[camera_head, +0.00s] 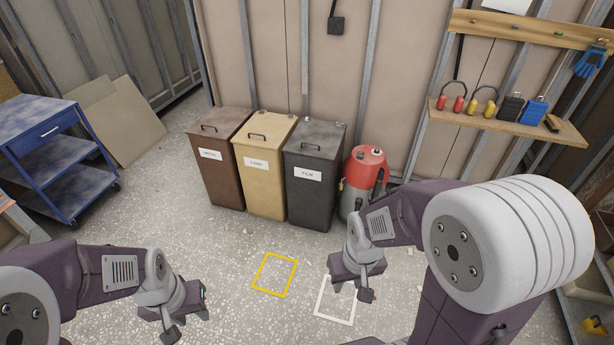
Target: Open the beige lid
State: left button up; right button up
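The beige bin (262,180) stands between a brown bin and a dark grey bin against the back wall. Its beige lid (266,126) lies shut on top, with a dark handle (257,137) near the front edge. My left gripper (188,322) is at the lower left, over the floor and well short of the bins. My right gripper (366,308) is right of centre, low over the floor by the white square. Both are apart from the lid. The fingers are too small and dark to tell whether either gripper is open.
The brown bin (219,175) and dark grey bin (310,195) stand close on either side. A red and grey vacuum (367,168) stands right of them. A blue cart (60,165) is at the left. A tool shelf (540,128) hangs at the right. The floor before the bins is clear.

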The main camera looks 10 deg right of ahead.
aim_at(265, 129)
jog(key=i+l+u, duration=0.4)
jog(key=i, duration=0.45)
jog(key=i+l+u, duration=0.45)
jog(key=i, duration=0.35)
jog(key=i+l+u, duration=0.4)
jog(key=i+l, duration=0.25)
jog(key=l, duration=0.35)
